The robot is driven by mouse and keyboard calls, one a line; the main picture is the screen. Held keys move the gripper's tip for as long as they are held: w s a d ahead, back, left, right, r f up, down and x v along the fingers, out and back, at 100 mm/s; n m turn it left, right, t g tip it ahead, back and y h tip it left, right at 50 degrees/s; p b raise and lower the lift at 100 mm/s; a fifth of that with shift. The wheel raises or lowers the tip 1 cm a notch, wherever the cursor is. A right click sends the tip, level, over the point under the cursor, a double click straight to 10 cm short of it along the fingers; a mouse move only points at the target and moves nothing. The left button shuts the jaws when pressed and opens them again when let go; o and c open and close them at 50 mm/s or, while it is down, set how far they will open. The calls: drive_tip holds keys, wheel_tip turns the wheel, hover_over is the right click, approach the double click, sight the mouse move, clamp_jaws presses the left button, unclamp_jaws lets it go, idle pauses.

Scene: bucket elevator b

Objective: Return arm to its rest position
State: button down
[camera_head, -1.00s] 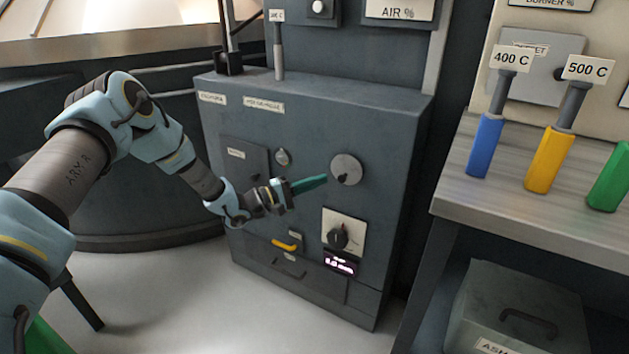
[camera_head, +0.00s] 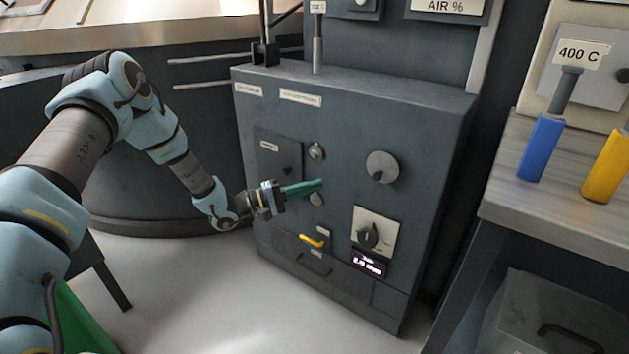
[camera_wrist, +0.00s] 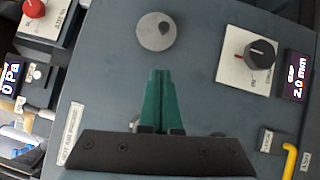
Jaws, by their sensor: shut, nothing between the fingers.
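My gripper (camera_head: 322,184) is in front of the dark grey cabinet (camera_head: 345,110), at the end of my arm, which reaches in from the left. Its two green fingers are together and hold nothing. In the wrist view the closed fingers (camera_wrist: 160,75) point at the cabinet face, just below a round grey knob (camera_wrist: 156,31). In the head view that round knob (camera_head: 382,167) is right of the fingertips. Whether the fingers touch the cabinet cannot be told.
A black dial (camera_head: 368,236) on a white plate, a lit display (camera_head: 369,264) and a yellow handle (camera_head: 314,241) are on the cabinet. A bench (camera_head: 520,190) at right carries blue (camera_head: 541,148) and yellow (camera_head: 606,168) handled tools. Light floor lies below my arm.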

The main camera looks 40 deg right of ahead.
drive_tip(key=shift+a, duration=0.15)
drive_tip(key=shift+w, duration=0.1)
drive_tip(key=w+a+r+t+y, duration=0.3)
drive_tip(key=w+a+t+y, duration=0.4)
drive_tip(key=w+a+t, duration=0.65)
drive_tip(key=w+a+r+y, duration=0.2)
drive_tip(key=w+a+y, duration=0.1)
drive_tip(key=a, duration=0.6)
drive_tip(key=w+a+r+y, duration=0.2)
drive_tip(key=a+y, duration=0.1)
drive_tip(key=a, duration=0.6)
drive_tip(key=s+a+r+n+g+y, duration=0.1)
drive_tip(key=s+a+r+g+y, duration=0.15)
drive_tip(key=s+a, duration=0.65)
drive_tip(key=s+a+r+g+y, duration=0.2)
drive_tip(key=s+a+r+g, duration=0.1)
drive_tip(key=s+a, duration=0.7)
wheel_tip(320, 180, up, 13)
drive_tip(key=p, duration=1.3)
drive_tip(key=shift+w+d, duration=0.25)
